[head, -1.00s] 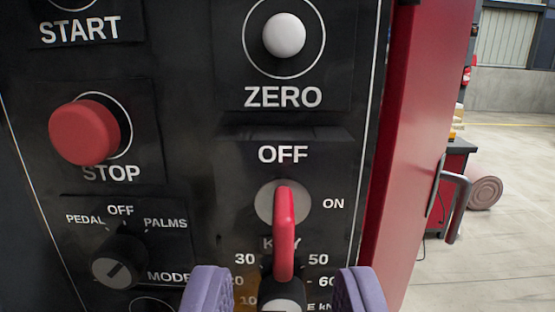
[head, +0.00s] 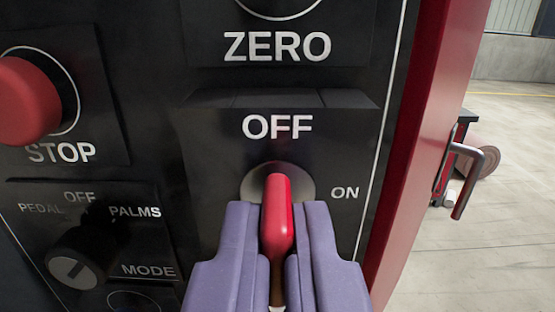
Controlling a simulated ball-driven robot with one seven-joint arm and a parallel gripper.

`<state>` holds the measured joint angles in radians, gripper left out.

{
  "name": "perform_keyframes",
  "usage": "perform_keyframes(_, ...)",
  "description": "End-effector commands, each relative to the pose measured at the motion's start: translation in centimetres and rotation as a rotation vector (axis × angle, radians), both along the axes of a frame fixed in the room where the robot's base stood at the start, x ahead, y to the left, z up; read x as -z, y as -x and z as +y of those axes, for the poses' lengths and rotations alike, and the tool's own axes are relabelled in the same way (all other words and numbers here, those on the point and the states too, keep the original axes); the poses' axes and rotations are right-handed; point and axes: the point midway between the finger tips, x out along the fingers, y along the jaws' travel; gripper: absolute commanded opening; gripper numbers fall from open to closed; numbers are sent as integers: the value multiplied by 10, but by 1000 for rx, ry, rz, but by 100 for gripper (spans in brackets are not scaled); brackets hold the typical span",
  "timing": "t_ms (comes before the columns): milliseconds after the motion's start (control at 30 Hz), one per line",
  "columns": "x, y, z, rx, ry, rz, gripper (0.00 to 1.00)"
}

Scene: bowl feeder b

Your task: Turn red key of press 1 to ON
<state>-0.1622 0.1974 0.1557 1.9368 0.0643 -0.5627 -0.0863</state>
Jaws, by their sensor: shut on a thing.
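The red key (head: 277,215) stands upright in its round grey lock (head: 307,181) on the black control panel of the press. OFF is printed above the lock and ON to its right. The key's upper end points up toward OFF. My gripper (head: 277,232) has its two purple fingers closed on the key, one on each side. The fingers and key hide the lower part of the lock and the lettering below it.
The red STOP button (head: 27,100) sticks out at the left. Below it is the black mode selector (head: 82,258). A red cabinet side with a metal handle (head: 464,178) stands at the right, with open floor beyond.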

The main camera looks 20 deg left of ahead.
Motion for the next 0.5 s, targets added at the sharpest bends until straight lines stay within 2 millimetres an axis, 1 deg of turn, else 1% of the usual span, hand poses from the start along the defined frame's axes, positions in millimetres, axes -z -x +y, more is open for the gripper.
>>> perform_keyframes(233, 1, 0, -1, 1, -27, 8, 0)
perform_keyframes(500, 2, 0, -1, 1, -215, 61, 0)
